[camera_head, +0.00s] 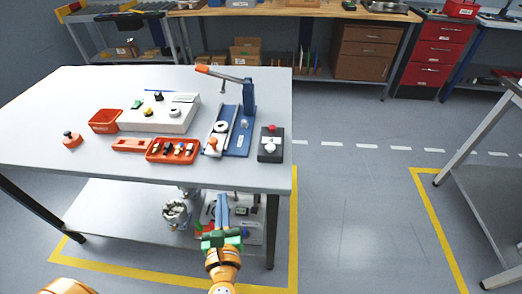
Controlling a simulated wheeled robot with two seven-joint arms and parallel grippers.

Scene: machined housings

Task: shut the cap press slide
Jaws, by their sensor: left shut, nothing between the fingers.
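The cap press (249,98) stands near the right end of the white table, with a blue base and column and a lever with an orange handle (203,69). Its slide (228,117) is a pale strip along the left of the blue base, with an orange knob (213,143) at its near end and a pale ring (221,127) on it. I cannot tell exactly how far out the slide is. My left gripper (222,198) has long blue fingers held together, empty, in front of the table's near edge and apart from the press. My right gripper is not in view.
Left of the press are a red tray of small parts (172,151), a white panel (160,115), a red bin (104,121) and a red-orange knob (72,139). A black button box (271,146) stands right of it. The lower shelf (125,205) holds parts.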

